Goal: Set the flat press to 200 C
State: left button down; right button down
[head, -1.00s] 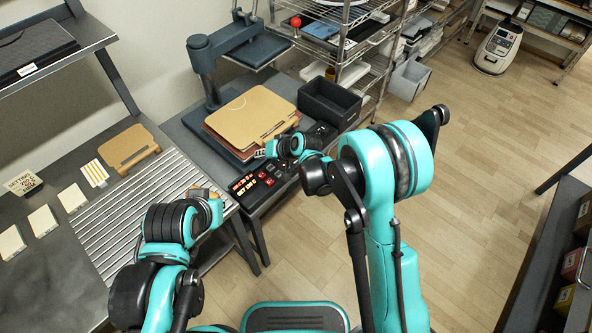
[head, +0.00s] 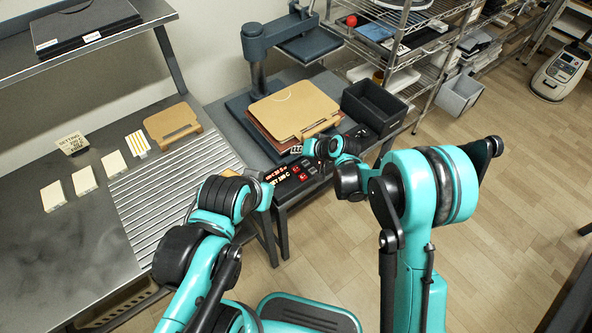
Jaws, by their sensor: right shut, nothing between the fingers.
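The flat press (head: 253,50) stands on a dark side table, its upper plate swung aside. Tan boards (head: 293,110) lie on its base. Its control panel (head: 290,180) is in front, with red lit displays and red and dark buttons. The lower display seems to read SET and a value in C, too small to read surely. My right gripper (head: 299,151) is shut and empty, just above the panel's far edge, in front of the boards; I cannot tell if it touches anything.
A metal bench (head: 110,235) with a ribbed area fills the left, holding a setting card (head: 72,143), pale cards and a brown board (head: 172,122). A black bin (head: 373,104) stands right of the press, before a wire shelf (head: 425,50). Floor at right is open.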

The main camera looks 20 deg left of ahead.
aim_at(297, 170)
notch_tip(297, 170, down, 7)
jog(key=b, duration=0.4)
jog(key=shift+f+b, duration=0.1)
jog(key=shift+b, duration=0.25)
dwell(0.9)
jog(key=shift+f+b, duration=0.4)
jog(key=shift+b, duration=0.05)
jog(key=shift+f, duration=0.45)
dwell(0.5)
jog(key=shift+r, duration=0.1)
jog(key=shift+r+p, duration=0.3)
jog(key=shift+r, duration=0.5)
jog(key=shift+r, duration=0.15)
jog(key=shift+r+p, duration=1.6)
jog(key=shift+r, duration=0.85)
jog(key=shift+f, duration=0.1)
